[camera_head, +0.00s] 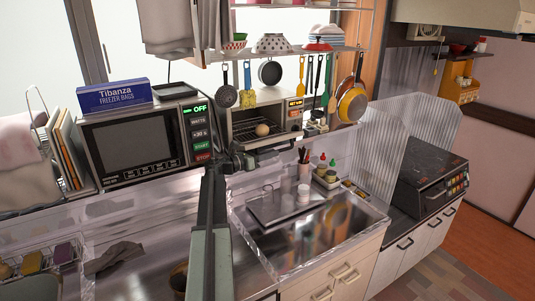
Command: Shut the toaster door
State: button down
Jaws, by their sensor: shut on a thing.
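The toaster (296,113) is a small oven with a pale metal body and a lit display on its right side. It stands on the counter shelf, right of the microwave. A round brown bread-like item (262,130) sits on the rack inside. The toaster door (272,146) appears folded down at the front, leaving the inside exposed. My gripper (243,157) is at the lower left front of the toaster, against the door's left part, and looks shut on it. The fingertips are small and dark, so the exact grip is hard to see. My arm rises from the bottom middle.
A microwave (135,143) with a blue freezer-bag box (114,95) on top stands at left. Utensils and pans hang above the toaster. A ribbed clear screen (385,145) stands right.

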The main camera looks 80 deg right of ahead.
jog(key=shift+w, duration=0.15)
jog(key=c, duration=1.6)
grip_release()
jog(key=shift+c, duration=0.2)
jog(key=shift+o, duration=1.2)
jog(key=shift+w+a+r, duration=0.1)
jog(key=shift+a, duration=0.05)
jog(key=v, duration=0.7)
jog(key=shift+w+a, duration=0.15)
jog(key=shift+w, duration=0.1)
jog(key=v, duration=0.9)
